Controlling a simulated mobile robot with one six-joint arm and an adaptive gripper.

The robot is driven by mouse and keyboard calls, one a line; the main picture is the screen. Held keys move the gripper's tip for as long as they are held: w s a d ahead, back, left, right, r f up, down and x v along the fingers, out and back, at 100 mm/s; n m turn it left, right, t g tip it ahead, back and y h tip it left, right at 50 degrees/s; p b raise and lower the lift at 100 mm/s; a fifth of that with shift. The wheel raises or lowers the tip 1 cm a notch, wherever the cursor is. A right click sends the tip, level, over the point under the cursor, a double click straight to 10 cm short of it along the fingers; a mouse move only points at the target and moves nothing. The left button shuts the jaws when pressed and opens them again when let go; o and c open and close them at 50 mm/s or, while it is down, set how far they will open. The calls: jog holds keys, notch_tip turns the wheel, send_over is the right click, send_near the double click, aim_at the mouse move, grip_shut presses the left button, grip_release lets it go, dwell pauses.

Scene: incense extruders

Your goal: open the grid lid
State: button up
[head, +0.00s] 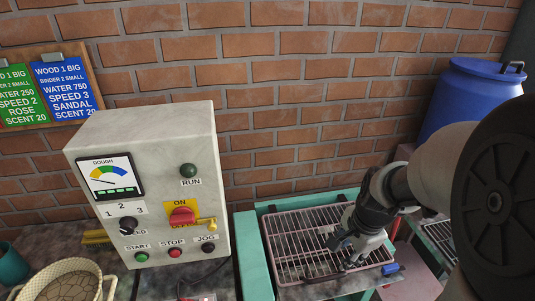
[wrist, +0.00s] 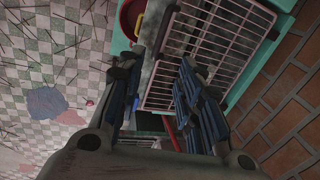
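The grid lid (head: 300,235) is a pinkish frame with thin metal bars. It lies flat over the opening of a teal-framed machine (head: 248,262) at the lower middle of the head view. In the wrist view the grid lid (wrist: 228,35) shows beyond the fingers. My gripper (head: 340,252) is over the lid's right part, close to its bars. In the wrist view my gripper (wrist: 158,68) has its two fingers well apart, with nothing held between them. Whether a finger touches the lid cannot be told. My gripper and arm hide part of the lid's right side.
A grey control box (head: 150,180) with knobs and buttons stands left of the machine. A blue barrel (head: 470,100) is at the right back, before a brick wall (head: 290,80). A small blue piece (head: 390,269) is at the lid's front right. A woven basket (head: 60,280) is at the lower left.

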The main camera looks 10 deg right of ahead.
aim_at(329, 278)
jog(key=shift+m, duration=0.5)
jog(key=b+x, duration=0.6)
jog(key=x, duration=1.2)
jog(key=shift+w+d+f, duration=0.1)
jog(key=shift+w+f, duration=0.15)
jog(key=shift+f, duration=0.05)
jog(key=shift+c, duration=0.6)
grip_shut()
